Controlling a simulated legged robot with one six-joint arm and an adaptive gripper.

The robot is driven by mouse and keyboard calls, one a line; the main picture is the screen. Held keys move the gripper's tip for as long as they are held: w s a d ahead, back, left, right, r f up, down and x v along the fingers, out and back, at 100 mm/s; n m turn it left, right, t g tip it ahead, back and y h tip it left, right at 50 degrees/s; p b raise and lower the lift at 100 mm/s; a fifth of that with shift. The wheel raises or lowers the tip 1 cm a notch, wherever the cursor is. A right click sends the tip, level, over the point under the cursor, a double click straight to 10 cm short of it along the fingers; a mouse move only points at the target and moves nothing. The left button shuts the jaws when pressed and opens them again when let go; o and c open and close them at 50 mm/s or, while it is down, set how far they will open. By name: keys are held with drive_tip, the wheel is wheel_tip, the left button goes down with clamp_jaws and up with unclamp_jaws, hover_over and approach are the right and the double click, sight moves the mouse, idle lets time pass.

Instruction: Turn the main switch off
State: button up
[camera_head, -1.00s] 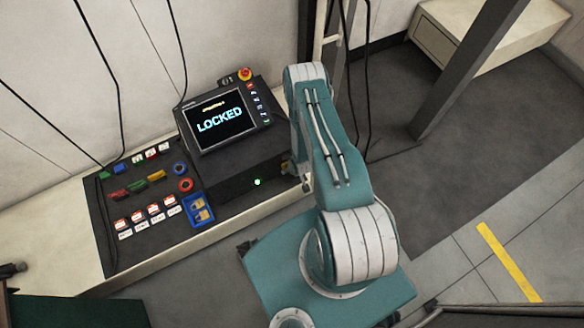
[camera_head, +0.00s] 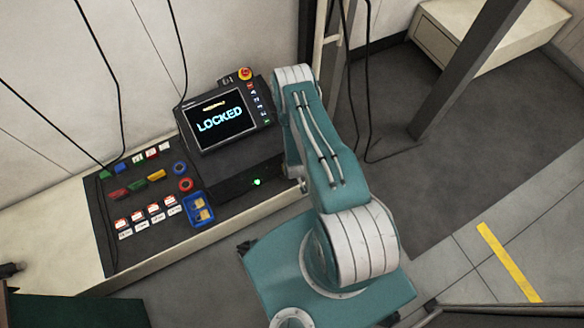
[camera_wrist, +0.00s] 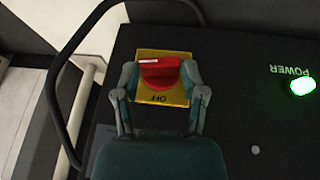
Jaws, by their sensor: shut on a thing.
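The main switch is a red rotary knob (camera_wrist: 160,72) on a yellow plate (camera_wrist: 178,96) in the wrist view. Its handle lies roughly crosswise in the picture, with a white mark at the left end. The word OFF shows upside down on the plate's lower edge; any other lettering is hidden. My gripper (camera_wrist: 161,84) is shut on the knob, one finger at each side of it. A green POWER light (camera_wrist: 302,86) is lit to the right. In the head view, my arm hides the switch and the gripper, and the green light (camera_head: 256,182) is lit.
A panel screen (camera_head: 219,120) reads LOCKED, with a red emergency button (camera_head: 245,73) above it. A blue tray (camera_head: 199,209) with padlocks, tags and coloured devices lie on the bench to the left. A black curved bar (camera_wrist: 62,90) runs left of the gripper.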

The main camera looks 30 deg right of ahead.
drive_tip(key=h, duration=0.2)
drive_tip(key=a+n+h, duration=0.1)
drive_tip(key=h, duration=0.3)
drive_tip(key=shift+a+f, duration=0.15)
drive_tip(key=shift+f, duration=0.15)
drive_tip(key=h, duration=0.2)
drive_tip(key=n+t+h, duration=0.1)
drive_tip(key=h, duration=0.1)
drive_tip(key=f+n+h, duration=0.1)
drive_tip(key=h, duration=0.1)
drive_tip(key=shift+a+t, duration=0.25)
drive_tip(key=shift+t, duration=0.05)
idle(0.4)
drive_tip(key=o, duration=1.1)
drive_tip(key=shift+h, duration=0.3)
drive_tip(key=shift+o, duration=0.2)
drive_tip(key=shift+r, duration=0.1)
drive_tip(key=v, duration=1.2)
drive_tip(key=shift+w+a, duration=0.1)
